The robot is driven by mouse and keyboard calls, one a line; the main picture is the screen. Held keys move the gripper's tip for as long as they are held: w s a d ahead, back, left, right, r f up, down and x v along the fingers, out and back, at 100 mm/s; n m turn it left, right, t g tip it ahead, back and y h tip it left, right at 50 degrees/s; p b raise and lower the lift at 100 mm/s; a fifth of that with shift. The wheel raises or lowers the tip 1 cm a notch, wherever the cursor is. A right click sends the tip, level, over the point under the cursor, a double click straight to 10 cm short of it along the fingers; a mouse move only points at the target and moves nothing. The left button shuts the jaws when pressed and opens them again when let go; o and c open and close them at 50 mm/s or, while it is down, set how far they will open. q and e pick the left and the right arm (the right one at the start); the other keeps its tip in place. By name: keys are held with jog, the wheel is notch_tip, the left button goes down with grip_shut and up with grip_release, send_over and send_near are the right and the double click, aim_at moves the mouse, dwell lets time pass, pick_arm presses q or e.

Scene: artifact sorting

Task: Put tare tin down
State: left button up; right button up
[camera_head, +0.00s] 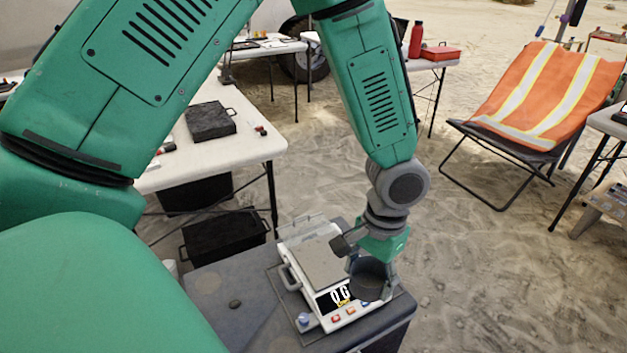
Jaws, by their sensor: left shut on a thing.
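My left gripper (372,262) points down over the right front part of a white scale. It is shut on the tare tin (370,281), a dark grey round tin. The tin is in front of the scale's right side, near its display. I cannot tell whether it touches the scale. The scale (318,262) has a bare grey plate, a display reading zeros, and coloured buttons along its front. It stands on a dark grey case top (222,290). My right gripper is not in view.
A white table (250,150) with a black box (210,121) stands behind left. A folding chair with an orange vest (545,90) stands at right. Sand is open between.

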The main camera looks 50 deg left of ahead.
pick_arm(q)
notch_tip(320, 180, down, 9)
jog(key=b, duration=0.8)
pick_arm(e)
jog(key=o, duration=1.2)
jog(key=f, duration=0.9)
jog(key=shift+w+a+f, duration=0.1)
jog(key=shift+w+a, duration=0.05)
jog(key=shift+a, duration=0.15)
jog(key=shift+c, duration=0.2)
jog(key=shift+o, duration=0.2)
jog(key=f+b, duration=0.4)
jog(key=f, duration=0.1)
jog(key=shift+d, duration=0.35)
pick_arm(q)
jog(key=m+t+y+b, duration=0.1)
jog(key=m+t+b, duration=0.15)
jog(key=m, duration=2.05)
send_over(332, 262)
notch_tip(332, 262, down, 9)
jog(key=shift+g, duration=0.25)
notch_tip(332, 262, down, 10)
jog(key=b, duration=0.4)
jog(key=shift+s+d+b, duration=0.1)
jog(key=shift+d+b, duration=0.05)
jog(key=shift+b, duration=0.2)
jog(key=shift+r, duration=0.15)
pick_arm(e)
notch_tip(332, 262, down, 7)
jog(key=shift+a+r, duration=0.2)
